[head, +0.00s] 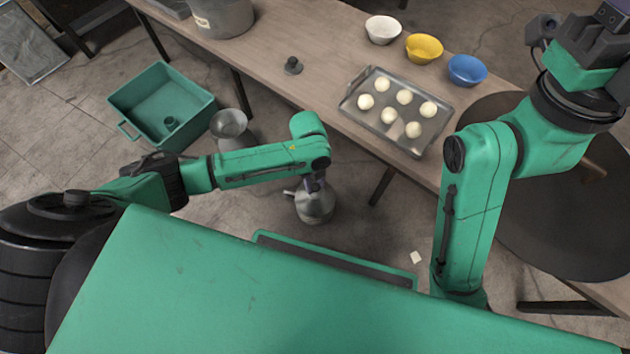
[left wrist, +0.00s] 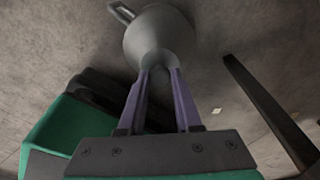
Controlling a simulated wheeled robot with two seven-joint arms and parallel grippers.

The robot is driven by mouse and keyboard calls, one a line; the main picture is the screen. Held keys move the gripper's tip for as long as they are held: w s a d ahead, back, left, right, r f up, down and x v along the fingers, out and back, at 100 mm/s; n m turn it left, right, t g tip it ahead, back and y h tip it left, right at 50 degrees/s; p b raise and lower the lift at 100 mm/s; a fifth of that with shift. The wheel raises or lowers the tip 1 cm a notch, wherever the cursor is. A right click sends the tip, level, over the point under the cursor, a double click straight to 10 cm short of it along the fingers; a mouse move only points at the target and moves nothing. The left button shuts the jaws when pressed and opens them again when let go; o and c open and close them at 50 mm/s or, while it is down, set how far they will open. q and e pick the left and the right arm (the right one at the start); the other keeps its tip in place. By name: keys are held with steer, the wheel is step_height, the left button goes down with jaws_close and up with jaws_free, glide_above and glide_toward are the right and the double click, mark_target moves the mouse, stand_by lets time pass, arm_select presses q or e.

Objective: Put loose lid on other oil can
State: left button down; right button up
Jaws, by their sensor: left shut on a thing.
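A grey metal oil can (head: 314,207) with a side handle is below the end of my left arm, over the floor in front of the table. My left gripper (head: 315,183) is shut on its narrow neck. In the left wrist view the two purple fingers (left wrist: 158,78) close on the neck of the can (left wrist: 160,35). I cannot tell whether the can touches the floor. A second grey metal vessel (head: 229,124), wide-mouthed, stands left of it. A small dark knobbed piece (head: 293,65), perhaps the loose lid, lies on the table. My right gripper's fingers are not visible.
A green crate (head: 188,93) with a small dark item inside stands on the floor at left. The wooden table (head: 300,30) holds a pot (head: 222,18), a tray of dough balls (head: 355,107), and white, yellow and blue bowls (head: 467,71). A dark round surface (head: 570,235) is at right.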

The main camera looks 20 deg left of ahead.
arm_select(q)
steer(key=shift+p, duration=0.35)
stand_by(0.5)
stand_by(0.3)
steer(key=shift+c, duration=0.2)
jaws_free()
step_height(320, 180, up, 7)
steer(key=p, duration=0.8)
stand_by(0.4)
jaws_close()
